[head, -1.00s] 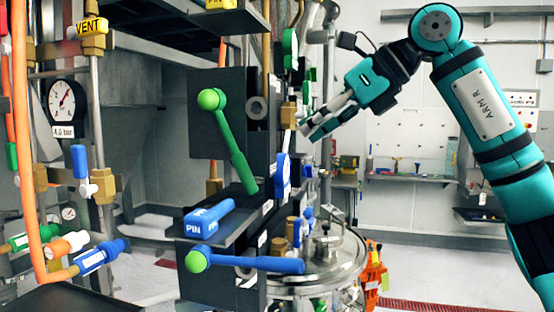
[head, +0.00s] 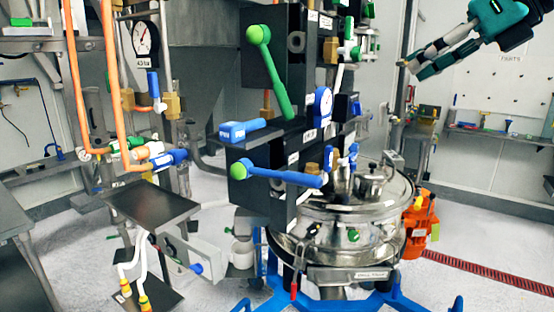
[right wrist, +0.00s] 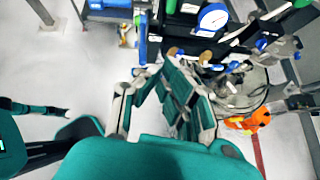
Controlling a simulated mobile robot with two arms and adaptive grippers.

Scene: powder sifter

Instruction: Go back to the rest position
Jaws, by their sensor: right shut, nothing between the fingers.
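My right gripper (head: 425,60) is at the upper right of the head view, in free air to the right of the valve rig (head: 285,160). Its fingers are shut with nothing between them and touch nothing. In the right wrist view the gripper (right wrist: 148,80) points toward the rig, with the floor below. A green-knobbed lever (head: 270,75) stands tilted on the rig. My left gripper is not seen in the head view.
A steel vessel (head: 340,230) stands on a blue-legged frame (head: 400,290), with an orange device (head: 420,225) beside it. Orange pipes (head: 75,80) and a gauge (head: 145,38) are at the left. A wall shelf (head: 490,133) is behind.

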